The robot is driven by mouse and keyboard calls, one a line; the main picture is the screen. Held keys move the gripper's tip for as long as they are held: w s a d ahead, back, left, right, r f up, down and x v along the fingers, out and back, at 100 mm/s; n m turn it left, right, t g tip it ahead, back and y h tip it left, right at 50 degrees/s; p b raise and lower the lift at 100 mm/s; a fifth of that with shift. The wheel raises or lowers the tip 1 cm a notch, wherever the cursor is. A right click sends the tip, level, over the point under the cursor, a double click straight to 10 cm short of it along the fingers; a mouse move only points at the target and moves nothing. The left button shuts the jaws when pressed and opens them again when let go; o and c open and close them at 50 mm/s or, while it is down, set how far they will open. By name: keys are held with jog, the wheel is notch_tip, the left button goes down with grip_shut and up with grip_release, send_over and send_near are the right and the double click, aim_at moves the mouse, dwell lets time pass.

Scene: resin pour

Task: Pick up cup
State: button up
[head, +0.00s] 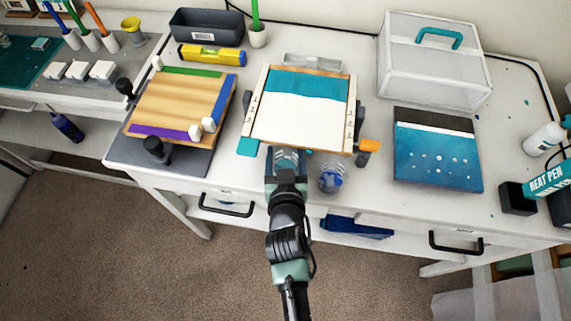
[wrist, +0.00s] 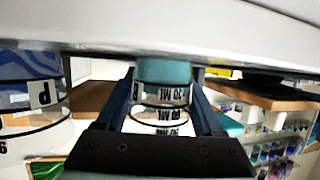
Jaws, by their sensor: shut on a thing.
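A clear measuring cup (head: 286,160) with teal at one end is between the fingers of my gripper (head: 286,176), at the front of the white table just below the white and teal panel. In the wrist view the cup (wrist: 161,112) shows ML marks, and my gripper (wrist: 164,92) has a dark finger on each side, shut on it. The gripper partly hides the cup in the head view, so I cannot tell whether it touches the table. A second clear cup with blue contents (head: 331,178) stands just right of it; it also shows in the wrist view (wrist: 32,95).
The white and teal panel (head: 300,125) lies in a clamped frame directly behind the cups. A wooden board (head: 180,105) with coloured edges is left, a blue panel (head: 437,160) right. A clear box (head: 432,75) stands behind that panel. A yellow level (head: 211,57) lies at the back.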

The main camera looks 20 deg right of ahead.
jog(key=c, duration=0.3)
jog(key=shift+r, duration=0.15)
jog(key=shift+r, duration=0.55)
jog(key=shift+s+a+r+b, duration=0.1)
jog(key=shift+s+a+b, duration=0.8)
jog(key=shift+s, duration=1.85)
jog(key=shift+s+a+f+b, duration=0.1)
jog(key=shift+s+a+b, duration=0.2)
jog(key=shift+s+a, duration=1.85)
jog(key=shift+s+a+r+b, duration=0.1)
jog(key=shift+s+a+b, duration=0.45)
jog(key=shift+s, duration=2.85)
jog(key=shift+d+r, duration=0.1)
jog(key=shift+r, duration=0.05)
notch_tip(320, 180, up, 5)
jog(key=p, duration=0.5)
